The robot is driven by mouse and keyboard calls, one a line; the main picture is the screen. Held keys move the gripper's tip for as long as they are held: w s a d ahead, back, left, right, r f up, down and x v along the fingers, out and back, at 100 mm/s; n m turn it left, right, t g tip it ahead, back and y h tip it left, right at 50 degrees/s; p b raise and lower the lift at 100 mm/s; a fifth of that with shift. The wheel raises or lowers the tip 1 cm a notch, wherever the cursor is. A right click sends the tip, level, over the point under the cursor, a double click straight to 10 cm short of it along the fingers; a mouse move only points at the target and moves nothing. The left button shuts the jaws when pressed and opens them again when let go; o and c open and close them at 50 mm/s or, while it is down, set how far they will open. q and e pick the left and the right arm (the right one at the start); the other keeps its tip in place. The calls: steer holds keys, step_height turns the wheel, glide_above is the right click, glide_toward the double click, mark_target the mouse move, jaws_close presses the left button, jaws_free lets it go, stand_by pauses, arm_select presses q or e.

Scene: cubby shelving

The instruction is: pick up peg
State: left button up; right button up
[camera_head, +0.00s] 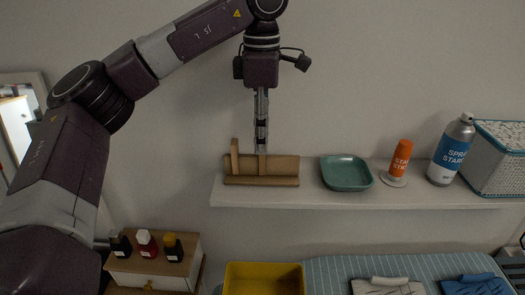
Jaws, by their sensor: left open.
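A light wooden rack (285,170) sits on the left end of the white wall shelf. An upright wooden peg (235,157) stands at its left side and rises above the board. My left gripper (261,147) points straight down at the middle of the rack, right of that peg. It is open, but I see it edge-on. A short upright wooden piece (262,165) shows just below its fingertips; I cannot tell whether they touch it or reach around it. My right gripper is not in view.
On the shelf (400,197) to the right are a teal dish (347,173), an orange stick (401,158), a spray can (452,150) and a white basket (499,160). Below are small bottles on a wooden cabinet (155,262) and a yellow bin (263,268). The air above the dish is clear.

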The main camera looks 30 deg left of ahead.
mark_target(262, 158)
arm_select(q)
step_height(262, 158, down, 2)
steer(key=shift+w+d+p, duration=0.1)
steer(key=shift+p, duration=0.25)
steer(key=shift+f, duration=0.3)
steer(key=shift+c, duration=1.6)
steer(key=c, duration=0.5)
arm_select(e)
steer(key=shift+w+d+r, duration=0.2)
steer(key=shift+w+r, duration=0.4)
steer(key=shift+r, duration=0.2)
